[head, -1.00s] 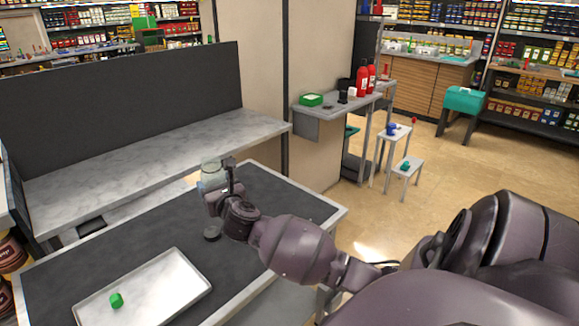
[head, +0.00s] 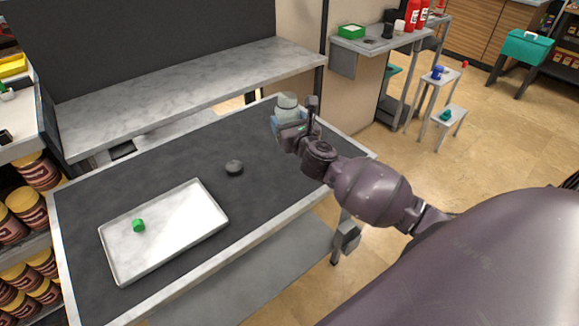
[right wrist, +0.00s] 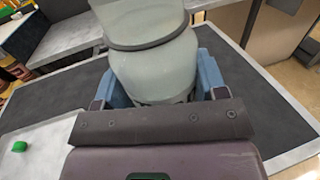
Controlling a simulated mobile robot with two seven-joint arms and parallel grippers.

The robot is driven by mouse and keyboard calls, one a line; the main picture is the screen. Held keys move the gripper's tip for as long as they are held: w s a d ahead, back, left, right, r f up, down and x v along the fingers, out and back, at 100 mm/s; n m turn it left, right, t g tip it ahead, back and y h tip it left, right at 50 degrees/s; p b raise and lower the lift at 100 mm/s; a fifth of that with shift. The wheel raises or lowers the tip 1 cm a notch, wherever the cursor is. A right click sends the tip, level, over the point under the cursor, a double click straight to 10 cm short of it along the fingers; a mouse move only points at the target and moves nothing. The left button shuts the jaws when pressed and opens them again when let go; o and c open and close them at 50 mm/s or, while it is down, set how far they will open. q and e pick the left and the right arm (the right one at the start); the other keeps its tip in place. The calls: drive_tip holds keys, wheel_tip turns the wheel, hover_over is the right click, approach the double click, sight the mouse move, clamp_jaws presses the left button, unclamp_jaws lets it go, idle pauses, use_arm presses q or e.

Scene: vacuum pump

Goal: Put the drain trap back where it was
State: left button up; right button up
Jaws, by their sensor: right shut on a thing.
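The drain trap appears to be the pale, translucent jar-like body (head: 287,101) in my right gripper. In the right wrist view the trap (right wrist: 152,68) is rounded, with a dark band round its upper part. My right gripper (head: 289,122) is shut on it, with a blue finger on each side. It holds the trap over the far right part of the dark-topped table; whether its base touches anything is hidden. My left gripper is out of view.
A white tray (head: 190,246) with a green piece (head: 138,226) is on the table's left front. The dark mat (head: 120,185) is otherwise largely clear. A marble-topped bench (head: 185,92) stands behind. A grey shelf (head: 385,40) with a green box (head: 351,31) is at the back right.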

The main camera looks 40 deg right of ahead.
wheel_tip(320, 180, down, 14)
drive_tip(key=b, duration=0.6)
drive_tip(key=shift+f, duration=0.25)
drive_tip(key=shift+d+f, duration=0.1)
drive_tip(key=shift+f, duration=0.15)
drive_tip(key=shift+r, duration=0.2)
drive_tip(key=shift+f, duration=0.2)
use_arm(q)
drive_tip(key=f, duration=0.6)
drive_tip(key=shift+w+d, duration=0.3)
use_arm(e)
drive_tip(key=o, duration=1.1)
drive_tip(key=shift+c, duration=0.2)
